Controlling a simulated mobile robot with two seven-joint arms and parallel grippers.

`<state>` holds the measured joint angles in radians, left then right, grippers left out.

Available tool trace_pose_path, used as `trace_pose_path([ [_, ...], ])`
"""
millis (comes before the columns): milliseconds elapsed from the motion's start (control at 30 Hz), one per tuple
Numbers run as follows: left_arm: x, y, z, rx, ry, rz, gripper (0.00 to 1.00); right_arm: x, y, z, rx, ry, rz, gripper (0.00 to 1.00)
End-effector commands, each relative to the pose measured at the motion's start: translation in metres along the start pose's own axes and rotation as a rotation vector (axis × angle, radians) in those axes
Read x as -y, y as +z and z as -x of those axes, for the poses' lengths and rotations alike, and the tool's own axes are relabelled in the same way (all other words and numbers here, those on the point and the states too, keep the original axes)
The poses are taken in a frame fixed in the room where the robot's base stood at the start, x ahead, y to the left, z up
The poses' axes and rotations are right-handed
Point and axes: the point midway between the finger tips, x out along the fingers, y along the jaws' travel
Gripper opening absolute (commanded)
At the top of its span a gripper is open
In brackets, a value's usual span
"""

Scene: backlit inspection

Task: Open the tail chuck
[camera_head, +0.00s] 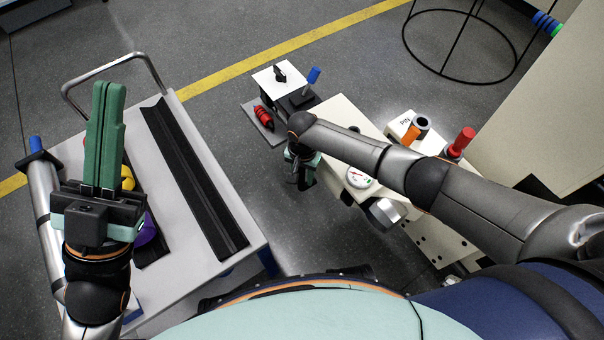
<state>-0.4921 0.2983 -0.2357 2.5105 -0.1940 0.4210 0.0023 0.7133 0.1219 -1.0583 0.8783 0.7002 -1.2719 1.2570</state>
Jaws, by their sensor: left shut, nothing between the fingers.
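A cream machine (345,115) stands right of centre. I cannot tell for certain which part is the tail chuck. At its far end is a dark block (297,101) with a blue-handled lever (313,76). At its near end is a grey metal cylinder (384,211) beside a round dial gauge (359,177). My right gripper (303,172) hangs beside the machine's left side, partly hidden under its wrist; its fingertips do not show clearly. My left gripper (107,90) is shut and empty, its green fingers together above the cart, away from the machine.
A grey cart (186,120) with a black V-shaped rail (195,180) stands at left. Yellow and purple items lie partly behind my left gripper. A red item (264,117) lies on a grey plate by the machine. A red handle (462,141) and PIN holder (408,125) stand at right.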

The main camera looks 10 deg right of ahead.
Motion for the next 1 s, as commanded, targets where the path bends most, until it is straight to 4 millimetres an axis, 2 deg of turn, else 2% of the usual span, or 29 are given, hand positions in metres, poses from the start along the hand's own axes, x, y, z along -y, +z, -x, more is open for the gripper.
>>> trace_pose_path([
  [33,0.0000,0.0001,0.0000,0.000,0.000,0.000,0.00,0.0025,0.0003,0.0010,-0.001,-0.006,0.002,0.23],
  [233,0.0000,0.0002,0.0000,0.001,0.000,-0.001,0.00,0.0030,0.0006,0.0014,-0.001,-0.007,0.003,0.01],
  [1000,0.0002,0.0005,0.0000,0.001,0.001,-0.002,0.00,0.0046,0.0019,0.0024,0.001,-0.009,0.007,0.00],
])
